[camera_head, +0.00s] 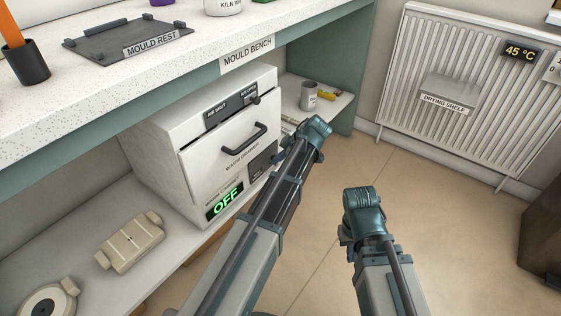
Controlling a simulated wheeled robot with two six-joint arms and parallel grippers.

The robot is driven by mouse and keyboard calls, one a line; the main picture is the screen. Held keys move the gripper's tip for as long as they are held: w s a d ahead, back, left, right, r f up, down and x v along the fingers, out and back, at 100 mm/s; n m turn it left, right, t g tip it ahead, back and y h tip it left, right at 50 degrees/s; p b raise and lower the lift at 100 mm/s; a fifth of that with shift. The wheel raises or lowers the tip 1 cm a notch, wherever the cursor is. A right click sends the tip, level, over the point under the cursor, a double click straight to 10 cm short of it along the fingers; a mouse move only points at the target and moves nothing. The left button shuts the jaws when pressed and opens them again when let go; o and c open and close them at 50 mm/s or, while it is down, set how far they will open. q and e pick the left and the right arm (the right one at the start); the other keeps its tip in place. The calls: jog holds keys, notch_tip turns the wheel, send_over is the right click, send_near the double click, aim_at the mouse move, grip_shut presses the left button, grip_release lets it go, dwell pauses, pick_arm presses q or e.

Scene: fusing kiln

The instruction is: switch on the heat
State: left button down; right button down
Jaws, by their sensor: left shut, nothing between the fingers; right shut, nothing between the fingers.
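The white warming drawer unit (165,160) stands on the shelf under the mould bench. Its front has a dark bar handle (247,138), and the drawer looks shut. A display (224,203) at its lower left reads OFF in green. A dark panel (262,161) at its lower right is partly hidden by my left arm. On top, a slider knob (253,100) sits at the AIR OPEN end. My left gripper (286,153) is shut and empty, in front of the unit's right side, its fingertips mostly hidden. My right gripper (345,236) is shut and empty over the floor.
The mould bench (110,100) overhangs the unit. A beige block (130,242) and a round-faced item (48,302) are on the lower shelf at left. A grey mug (309,95) stands at the shelf's far end. A radiator (440,60) is on the right wall. Floor (440,210) at right is clear.

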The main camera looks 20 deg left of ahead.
pick_arm(q)
jog(key=shift+g, duration=0.6)
jog(key=w, duration=0.1)
jog(key=w+d, duration=0.1)
jog(key=w, duration=0.3)
jog(key=shift+w+d, duration=0.1)
jog(key=shift+d, duration=0.3)
jog(key=shift+r, duration=0.1)
jog(key=shift+r+p, duration=0.6)
jog(key=shift+r, duration=0.05)
